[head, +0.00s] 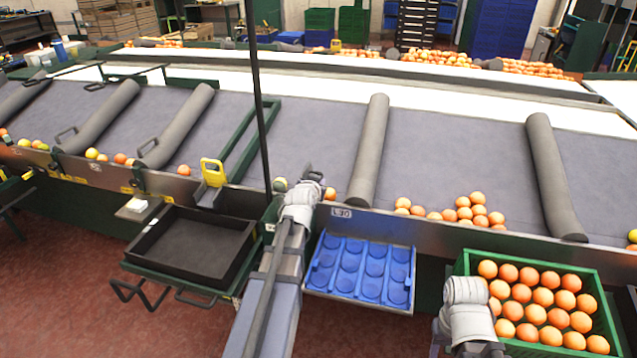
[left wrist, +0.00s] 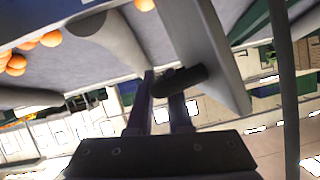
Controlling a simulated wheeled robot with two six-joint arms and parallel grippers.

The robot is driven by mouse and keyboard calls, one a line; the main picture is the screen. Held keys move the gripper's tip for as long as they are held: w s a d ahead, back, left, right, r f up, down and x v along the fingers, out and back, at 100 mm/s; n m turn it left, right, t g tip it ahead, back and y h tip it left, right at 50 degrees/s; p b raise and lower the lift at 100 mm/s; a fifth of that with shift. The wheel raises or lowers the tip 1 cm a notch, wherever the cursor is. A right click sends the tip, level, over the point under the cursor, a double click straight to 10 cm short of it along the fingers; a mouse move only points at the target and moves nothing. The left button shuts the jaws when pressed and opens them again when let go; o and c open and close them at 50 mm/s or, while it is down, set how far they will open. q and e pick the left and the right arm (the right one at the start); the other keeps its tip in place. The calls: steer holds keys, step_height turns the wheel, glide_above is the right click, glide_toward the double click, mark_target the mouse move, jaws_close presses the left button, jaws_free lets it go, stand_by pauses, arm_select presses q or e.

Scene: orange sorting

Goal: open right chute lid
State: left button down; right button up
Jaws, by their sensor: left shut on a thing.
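My left gripper (head: 309,174) reaches over the front rail of the sorting table. In the left wrist view its two fingers (left wrist: 165,92) are shut on a dark cylindrical handle (left wrist: 184,78). The handle sits against a long grey panel (left wrist: 212,45). I cannot tell for sure that this panel is the right chute lid, because my gripper and arm hide that spot in the head view.
A black tray (head: 245,272) lies left of my left arm, and a blue cupped tray (head: 404,303) lies right of it. A green crate (head: 590,262) full of oranges stands at the right. Grey rolls (head: 371,150) divide the table, with loose oranges (head: 478,210) along its front rail. A thin dark pole (head: 259,100) stands nearby.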

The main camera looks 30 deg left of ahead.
arm_select(q)
steer(key=shift+d, duration=0.15)
stand_by(0.3)
steer(key=c, duration=0.8)
jaws_free()
steer(key=shift+c, duration=0.2)
steer(key=p+v, duration=0.3)
steer(key=v, duration=0.4)
steer(key=shift+s, duration=0.3)
steer(key=shift+r, duration=0.15)
steer(key=shift+s+d, duration=0.1)
